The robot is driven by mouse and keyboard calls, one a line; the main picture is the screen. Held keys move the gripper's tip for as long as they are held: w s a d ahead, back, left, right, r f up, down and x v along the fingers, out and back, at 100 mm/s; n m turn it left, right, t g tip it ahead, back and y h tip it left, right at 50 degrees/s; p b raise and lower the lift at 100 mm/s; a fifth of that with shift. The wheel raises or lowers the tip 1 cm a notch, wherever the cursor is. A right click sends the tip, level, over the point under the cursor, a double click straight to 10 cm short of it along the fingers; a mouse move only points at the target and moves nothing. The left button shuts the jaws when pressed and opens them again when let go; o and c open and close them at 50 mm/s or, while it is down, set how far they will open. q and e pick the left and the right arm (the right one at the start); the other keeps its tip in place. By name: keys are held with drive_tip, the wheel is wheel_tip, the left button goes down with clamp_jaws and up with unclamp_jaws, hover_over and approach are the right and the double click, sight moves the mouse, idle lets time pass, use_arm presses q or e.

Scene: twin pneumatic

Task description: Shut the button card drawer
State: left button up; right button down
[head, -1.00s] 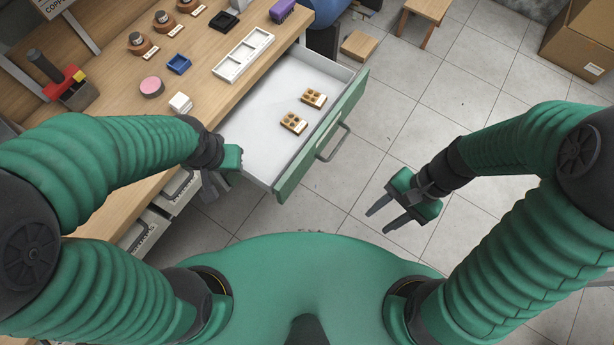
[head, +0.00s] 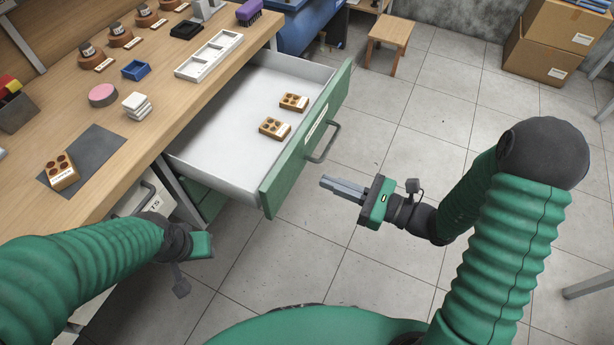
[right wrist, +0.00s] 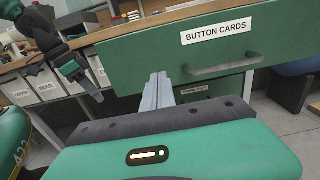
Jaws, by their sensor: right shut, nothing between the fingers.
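The button card drawer (head: 232,135) is pulled well out of the bench in the head view. Its green front (head: 300,150) has a grey bar handle (head: 325,144); the right wrist view shows the front with a "BUTTON CARDS" label (right wrist: 216,33). Two button cards (head: 293,102), (head: 274,128) lie inside the drawer. My right gripper (head: 325,183) is shut and empty, on the outer side of the drawer front, apart from it and a little below the handle in the picture. My left gripper (head: 181,288) hangs by the bench front, left of the drawer; its jaws are partly hidden.
On the bench (head: 150,128) are a white compartment tray (head: 209,55), a pink disc (head: 102,95), a blue tray (head: 135,69) and another button card (head: 61,172) on a dark mat (head: 98,152). A stool (head: 390,32) and cardboard boxes (head: 550,40) stand farther back. The floor right of the drawer is clear.

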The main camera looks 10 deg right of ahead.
sight(296, 168)
drive_tip(key=b+x, duration=0.1)
drive_tip(key=x, duration=0.4)
drive_tip(key=shift+w+a, duration=0.35)
drive_tip(key=shift+a, duration=0.15)
drive_tip(key=shift+w, duration=0.15)
